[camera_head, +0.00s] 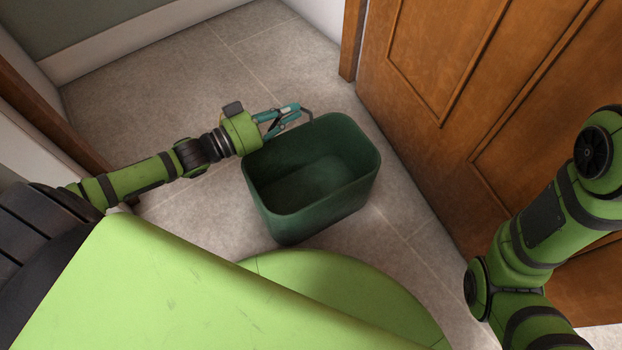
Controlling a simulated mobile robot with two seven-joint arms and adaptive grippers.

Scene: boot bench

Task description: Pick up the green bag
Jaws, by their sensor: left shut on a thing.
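The green bag (325,214) is a dark green, open-topped, box-shaped container with rounded corners. It stands on the floor in the middle of the view, and its inside looks empty. My left gripper (306,114) reaches in from the left and is shut at the bag's far rim.
A brown wooden panelled door (450,110) stands close to the right of the bag. The tiled floor (190,85) is clear behind and left of the bag. A white skirting board (130,45) runs along the back wall. My base is close in front.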

